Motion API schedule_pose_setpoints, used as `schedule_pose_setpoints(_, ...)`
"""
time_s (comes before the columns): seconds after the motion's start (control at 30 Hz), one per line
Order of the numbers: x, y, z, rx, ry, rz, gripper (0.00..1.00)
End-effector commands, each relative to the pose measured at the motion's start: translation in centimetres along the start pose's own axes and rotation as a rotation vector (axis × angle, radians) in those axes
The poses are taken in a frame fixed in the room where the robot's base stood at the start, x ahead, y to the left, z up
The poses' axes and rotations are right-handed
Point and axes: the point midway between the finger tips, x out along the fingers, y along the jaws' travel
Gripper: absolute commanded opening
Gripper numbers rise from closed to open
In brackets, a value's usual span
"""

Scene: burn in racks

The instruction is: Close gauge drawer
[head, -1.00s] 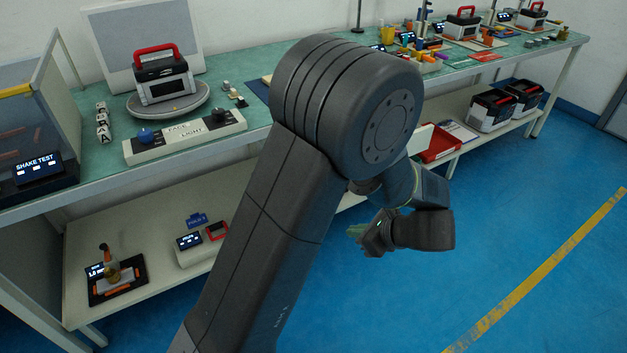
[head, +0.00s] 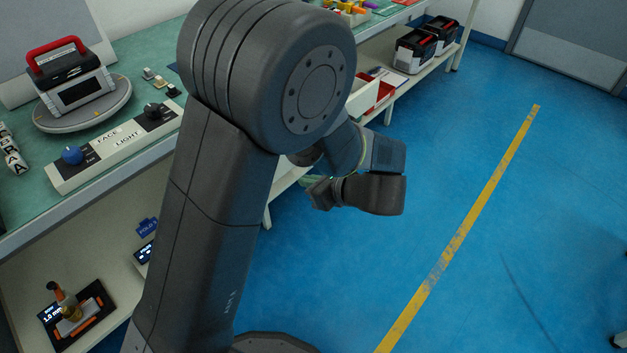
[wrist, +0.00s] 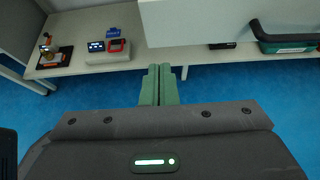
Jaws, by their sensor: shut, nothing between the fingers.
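A white box-like drawer (head: 362,97) juts out below the bench edge in the head view, just beyond my arm, which partly hides it. In the wrist view a large pale panel (wrist: 200,22), which looks like the drawer's side or front, fills the upper right. A dark handle-like bar (wrist: 285,38) shows at its right. My gripper (wrist: 160,72) has its green fingers shut together and empty, below and left of the panel and apart from it. In the head view my gripper (head: 308,182) hangs over the floor in front of the bench.
The green-topped bench (head: 135,35) runs along the left, with a turntable (head: 85,115) and a face light bar (head: 110,150). Its lower shelf holds a small scale (head: 75,318) and, farther off, black cases (head: 415,50). Blue floor (head: 470,170) lies open to the right.

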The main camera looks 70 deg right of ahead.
Motion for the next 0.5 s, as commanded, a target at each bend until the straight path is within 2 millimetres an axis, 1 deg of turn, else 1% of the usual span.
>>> schedule_pose_setpoints(0.03, 1.3, 0.1, -0.1, -0.001, 0.000, 0.005, 0.00)
schedule_pose_setpoints(0.23, 5.5, 0.1, -0.1, 0.000, 0.000, 0.005, 0.00)
schedule_pose_setpoints(0.3, 6.3, 0.1, 0.7, -0.004, 0.001, 0.003, 0.00)
schedule_pose_setpoints(0.5, 8.1, 0.1, 1.8, -0.001, 0.001, 0.001, 0.00)
